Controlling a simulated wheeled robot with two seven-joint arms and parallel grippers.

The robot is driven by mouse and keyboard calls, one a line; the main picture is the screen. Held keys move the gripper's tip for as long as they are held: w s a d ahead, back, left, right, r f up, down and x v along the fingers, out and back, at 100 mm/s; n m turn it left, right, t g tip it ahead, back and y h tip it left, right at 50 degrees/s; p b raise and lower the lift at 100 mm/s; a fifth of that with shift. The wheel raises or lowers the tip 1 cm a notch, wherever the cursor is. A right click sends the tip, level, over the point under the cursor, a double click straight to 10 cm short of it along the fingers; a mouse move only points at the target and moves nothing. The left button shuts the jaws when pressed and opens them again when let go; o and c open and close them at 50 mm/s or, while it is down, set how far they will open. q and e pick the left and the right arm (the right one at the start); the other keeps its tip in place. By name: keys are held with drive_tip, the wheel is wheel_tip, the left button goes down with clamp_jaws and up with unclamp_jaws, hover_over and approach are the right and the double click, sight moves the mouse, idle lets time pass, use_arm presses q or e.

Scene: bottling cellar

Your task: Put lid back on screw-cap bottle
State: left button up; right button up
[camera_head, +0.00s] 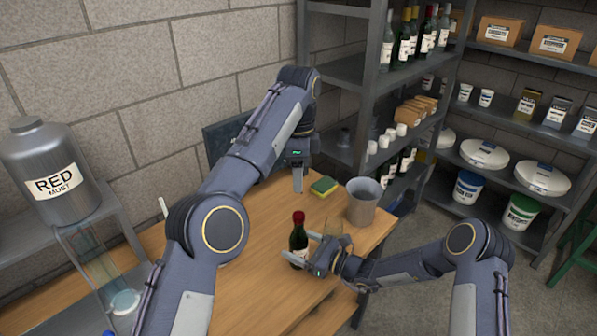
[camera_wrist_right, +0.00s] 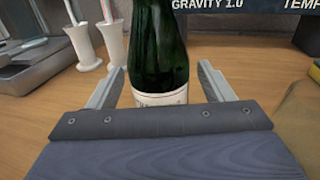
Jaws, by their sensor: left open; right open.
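The dark green bottle (camera_head: 299,242) stands upright near the table's front edge, with a red top (camera_head: 298,217) on its neck. I cannot tell whether this red part is the screw lid or a neck sleeve. My right gripper (camera_head: 301,250) is open, with its fingers on either side of the lower bottle. In the right wrist view the bottle (camera_wrist_right: 161,50) stands between the open fingers, with a gap on each side; its top is out of frame. My left gripper (camera_head: 298,182) is open and empty over the table, behind the bottle. No separate lid is visible.
A green-yellow sponge (camera_head: 323,186) and a grey bucket (camera_head: 362,202) are at the table's back right.

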sight(307, 248)
drive_tip(key=b+v, duration=0.1)
drive_tip(key=v, duration=0.6)
drive_tip(key=shift+s+d+b, duration=0.15)
drive_tip(key=shift+d+b, duration=0.2)
drive_tip(key=shift+b, duration=0.05)
use_arm(q)
drive_tip(key=shift+f, duration=0.9)
